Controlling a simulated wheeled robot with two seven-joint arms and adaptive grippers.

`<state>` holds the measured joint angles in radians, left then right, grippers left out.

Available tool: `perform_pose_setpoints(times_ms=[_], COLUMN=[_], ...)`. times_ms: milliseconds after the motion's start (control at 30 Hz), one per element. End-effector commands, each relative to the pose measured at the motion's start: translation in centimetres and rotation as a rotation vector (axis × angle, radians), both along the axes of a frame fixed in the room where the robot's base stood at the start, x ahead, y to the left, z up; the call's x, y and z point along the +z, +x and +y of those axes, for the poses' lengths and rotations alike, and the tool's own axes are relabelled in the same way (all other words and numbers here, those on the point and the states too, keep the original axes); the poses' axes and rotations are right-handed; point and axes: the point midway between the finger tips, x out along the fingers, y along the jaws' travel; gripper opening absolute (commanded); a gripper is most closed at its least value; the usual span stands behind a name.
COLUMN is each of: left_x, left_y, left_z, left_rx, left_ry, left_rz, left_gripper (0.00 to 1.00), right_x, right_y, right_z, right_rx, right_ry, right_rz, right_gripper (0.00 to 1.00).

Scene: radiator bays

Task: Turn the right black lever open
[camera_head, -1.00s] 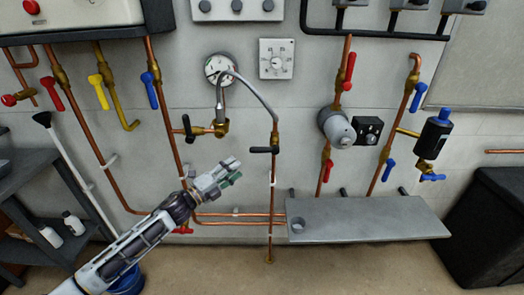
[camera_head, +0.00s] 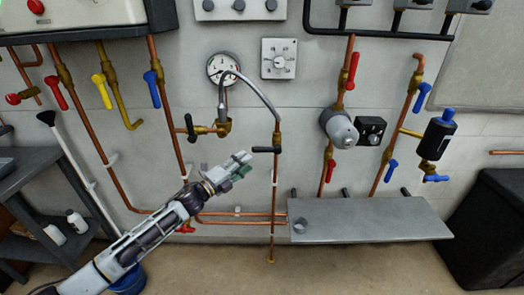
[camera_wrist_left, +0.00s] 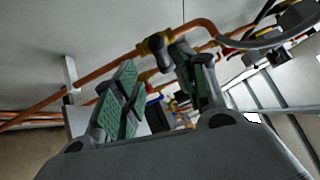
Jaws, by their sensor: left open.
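The right black lever (camera_head: 266,149) lies level across the copper pipe below the braided hose, its handle pointing left. My right gripper is not in view.
A round gauge (camera_head: 223,69) and the braided hose (camera_head: 257,94) are above the gripper. A grey shelf (camera_head: 375,222) juts from the wall at lower right. Level copper pipes (camera_head: 255,214) run below the gripper. Red and blue valve handles flank the area.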

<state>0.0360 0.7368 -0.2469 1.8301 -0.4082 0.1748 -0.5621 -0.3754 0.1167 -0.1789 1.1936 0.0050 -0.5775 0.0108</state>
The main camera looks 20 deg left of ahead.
Motion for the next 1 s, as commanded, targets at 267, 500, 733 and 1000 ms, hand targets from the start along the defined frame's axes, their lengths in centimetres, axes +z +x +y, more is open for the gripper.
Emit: perform_pose_setpoints(times_ms=[267,500,733,1000], left_x=[0.4,0.5,0.8,1.1], left_y=[1.5,2.9,4.1,5.7], left_z=[-0.8,-1.6,-2.3,-3.2], left_rx=[0.001,0.001,0.000,0.000], left_ry=[0.001,-0.001,0.000,0.000], left_rz=[-0.002,-0.001,-0.001,-0.002], left_gripper=[0.42,0.42,0.42,0.42], right_x=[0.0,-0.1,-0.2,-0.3], right_y=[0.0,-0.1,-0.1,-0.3], right_z=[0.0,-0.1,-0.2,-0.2], right_rx=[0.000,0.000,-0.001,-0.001], right_ry=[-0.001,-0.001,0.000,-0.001], right_rz=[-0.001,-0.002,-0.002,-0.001], right_gripper=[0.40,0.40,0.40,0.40])
